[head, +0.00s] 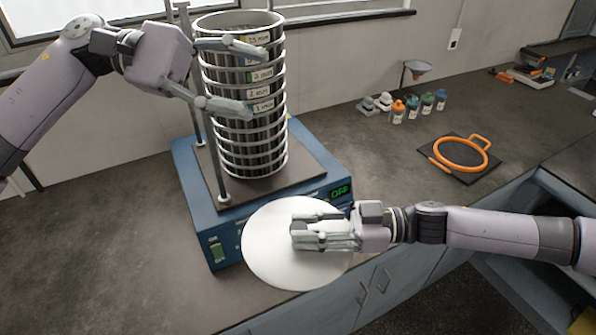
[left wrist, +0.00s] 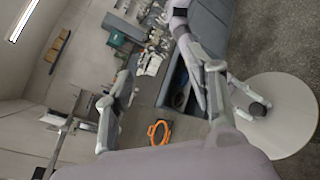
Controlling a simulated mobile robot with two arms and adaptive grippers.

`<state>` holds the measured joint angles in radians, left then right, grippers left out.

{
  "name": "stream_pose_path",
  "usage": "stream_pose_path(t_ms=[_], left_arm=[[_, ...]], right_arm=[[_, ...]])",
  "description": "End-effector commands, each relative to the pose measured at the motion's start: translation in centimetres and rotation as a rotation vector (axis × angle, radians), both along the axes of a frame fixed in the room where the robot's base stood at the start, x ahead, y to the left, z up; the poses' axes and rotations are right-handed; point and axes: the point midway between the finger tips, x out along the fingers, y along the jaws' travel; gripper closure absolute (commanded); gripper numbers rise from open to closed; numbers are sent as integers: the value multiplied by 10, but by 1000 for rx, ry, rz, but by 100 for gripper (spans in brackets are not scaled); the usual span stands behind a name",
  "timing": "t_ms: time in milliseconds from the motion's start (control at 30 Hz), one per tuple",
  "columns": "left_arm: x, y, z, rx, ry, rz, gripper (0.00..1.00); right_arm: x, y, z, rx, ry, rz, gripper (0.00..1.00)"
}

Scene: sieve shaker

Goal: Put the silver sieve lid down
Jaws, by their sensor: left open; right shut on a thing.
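The silver sieve lid (head: 268,262) is a pale round disc in the head view, in front of the blue shaker at the counter's front edge. The lid also shows at the lower right of the left wrist view (left wrist: 287,125). My left gripper (head: 240,72) is open and empty beside the upper part of the sieve stack (head: 245,150); whether it touches the stack I cannot tell. The stack stands upright on the shaker, open at the top.
The blue sieve shaker (head: 218,240) reads OFF and has upright rods beside the stack. An orange ring (head: 460,154) lies on a dark mat (head: 484,177) at right. Several small bottles (head: 412,108) and a funnel (head: 416,68) stand behind. Counter at left (head: 90,250) is clear.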

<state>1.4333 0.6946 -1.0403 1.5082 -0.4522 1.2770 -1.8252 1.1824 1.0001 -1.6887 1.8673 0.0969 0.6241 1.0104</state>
Motion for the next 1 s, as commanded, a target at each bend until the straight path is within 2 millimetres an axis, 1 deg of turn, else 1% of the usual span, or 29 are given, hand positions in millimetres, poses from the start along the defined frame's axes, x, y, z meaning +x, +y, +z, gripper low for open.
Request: stream_pose_path(t_ms=[33,100,133,200,300,367,467,600,733,833,933,1000], left_arm=[[-14,-21,-17,92,-81,-75,49],[-28,-41,-44,230,-197,-166,49],[-32,-48,-56,290,-247,-204,49],[-41,-60,-81,431,-367,-289,49],[-45,-70,-110,633,-532,-394,49],[-43,-73,-123,743,-623,-443,49],[-38,-74,-135,905,-752,-502,49],[-29,-73,-140,1059,-871,-543,49],[-25,-73,-142,1122,-919,-555,49],[-24,-73,-150,1134,-926,-559,49],[-25,-72,-163,1132,-925,-557,49],[-25,-72,-176,1132,-924,-559,49]], right_arm=[[0,0,1,1,0,0,100],[0,0,1,1,0,0,100],[0,0,1,1,0,0,100],[0,0,1,1,0,0,100],[0,0,1,1,0,0,100],[0,0,1,1,-1,0,100],[0,0,1,1,0,0,100],[0,0,0,1,-1,0,100],[0,0,0,1,-1,0,100],[0,0,0,1,-1,0,100],[0,0,0,1,-1,0,100],[0,0,0,1,-1,0,100]])
